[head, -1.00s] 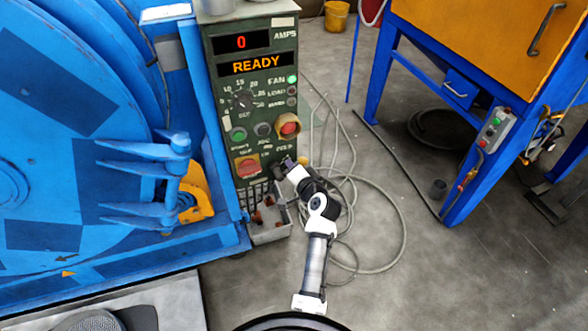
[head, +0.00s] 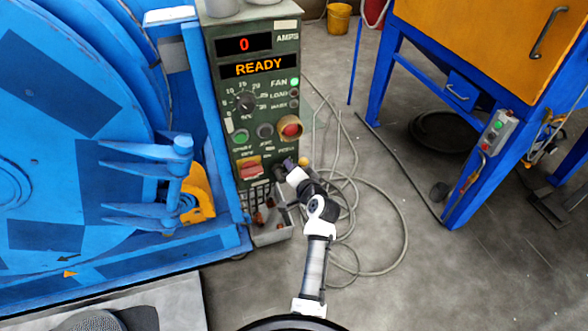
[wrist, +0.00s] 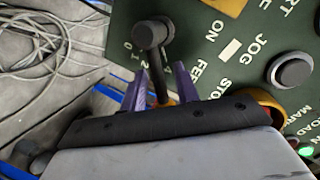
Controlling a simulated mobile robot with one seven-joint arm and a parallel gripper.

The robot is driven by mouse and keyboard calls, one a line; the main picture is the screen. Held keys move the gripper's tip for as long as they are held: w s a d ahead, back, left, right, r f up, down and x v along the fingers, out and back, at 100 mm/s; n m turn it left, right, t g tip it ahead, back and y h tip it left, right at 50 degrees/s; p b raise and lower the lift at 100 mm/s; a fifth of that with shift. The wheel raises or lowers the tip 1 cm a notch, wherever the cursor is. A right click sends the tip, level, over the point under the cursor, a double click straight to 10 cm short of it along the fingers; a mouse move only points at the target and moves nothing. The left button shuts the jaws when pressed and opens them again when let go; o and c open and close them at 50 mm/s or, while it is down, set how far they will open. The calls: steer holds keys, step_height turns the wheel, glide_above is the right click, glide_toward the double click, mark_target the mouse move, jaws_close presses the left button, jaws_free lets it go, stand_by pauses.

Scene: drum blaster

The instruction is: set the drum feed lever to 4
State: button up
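The drum feed lever (wrist: 158,75) shows in the wrist view as a dark shaft running down from a black round hub by the FEED label. Small scale numbers, including 0, 1 and 2, sit to its left; the rest are hidden. My gripper (wrist: 163,78) has its two purple fingers apart, one on each side of the shaft, with gaps visible. An orange patch shows low between the fingers, mostly hidden by my gripper's body. In the head view my gripper (head: 288,164) is at the lower right of the green control panel (head: 272,100), covering most of the lever.
The panel display (head: 253,67) reads READY. A red stop button (head: 291,129) with a yellow collar is just above my gripper, and a red switch (head: 250,171) is to its left. The blue drum machine (head: 75,120) stands left. Grey cables (head: 385,200) lie on the floor to the right.

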steer(key=v, duration=1.4)
steer(key=shift+b, duration=0.3)
steer(key=shift+w, duration=0.15)
